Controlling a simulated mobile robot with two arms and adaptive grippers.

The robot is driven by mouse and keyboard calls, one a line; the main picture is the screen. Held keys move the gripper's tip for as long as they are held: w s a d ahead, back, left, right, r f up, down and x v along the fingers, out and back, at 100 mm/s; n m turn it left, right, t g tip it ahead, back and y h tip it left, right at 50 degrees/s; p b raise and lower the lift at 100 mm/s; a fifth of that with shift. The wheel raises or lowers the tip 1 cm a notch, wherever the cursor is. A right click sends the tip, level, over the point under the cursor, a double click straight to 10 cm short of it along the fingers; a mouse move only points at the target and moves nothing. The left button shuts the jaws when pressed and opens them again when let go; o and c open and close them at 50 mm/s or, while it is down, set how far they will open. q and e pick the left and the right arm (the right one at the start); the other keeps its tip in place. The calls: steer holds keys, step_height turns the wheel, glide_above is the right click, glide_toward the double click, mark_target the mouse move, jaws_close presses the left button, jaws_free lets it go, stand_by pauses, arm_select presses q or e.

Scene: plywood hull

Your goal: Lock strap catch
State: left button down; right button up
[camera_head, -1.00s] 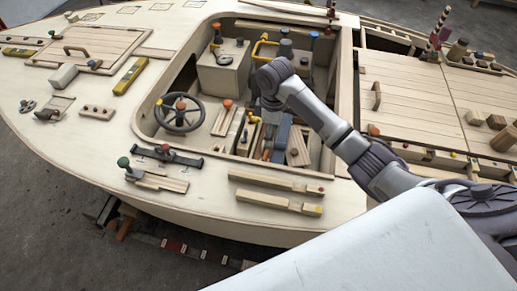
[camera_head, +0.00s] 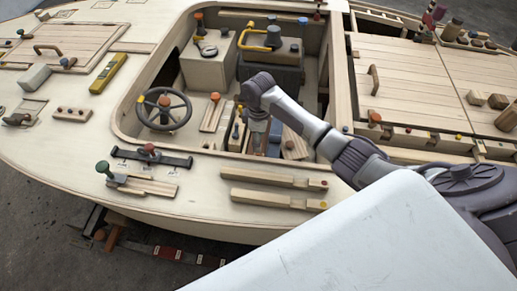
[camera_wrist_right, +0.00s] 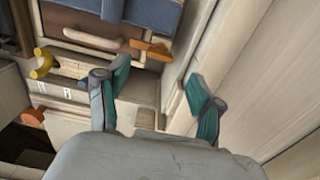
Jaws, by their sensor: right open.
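My right gripper (camera_wrist_right: 162,92) is open and empty, its two teal fingertips well apart. It points down beside a pale wooden wall, below a brown drawer-like box (camera_wrist_right: 95,42) with a blue cover (camera_wrist_right: 155,14). An orange tab (camera_wrist_right: 150,47) sits at the box's right end, just ahead of the fingers and apart from them. A yellow hooked piece (camera_wrist_right: 42,63) is to the left. I cannot tell which of these is the strap catch. In the head view my right arm reaches into the cockpit, and its fingers are hidden. My left gripper is out of view.
The cockpit rim (camera_head: 117,128) surrounds the arm. A steering wheel (camera_head: 165,109) stands to the left. A black bar with a red knob (camera_head: 151,155) and wooden bars (camera_head: 270,199) lie on the near deck. An orange knob (camera_wrist_right: 33,118) is left of the fingers.

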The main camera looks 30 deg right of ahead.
step_height(320, 180, down, 6)
steer(key=shift+f, duration=0.15)
steer(key=shift+c, duration=0.2)
steer(key=c, duration=1.1)
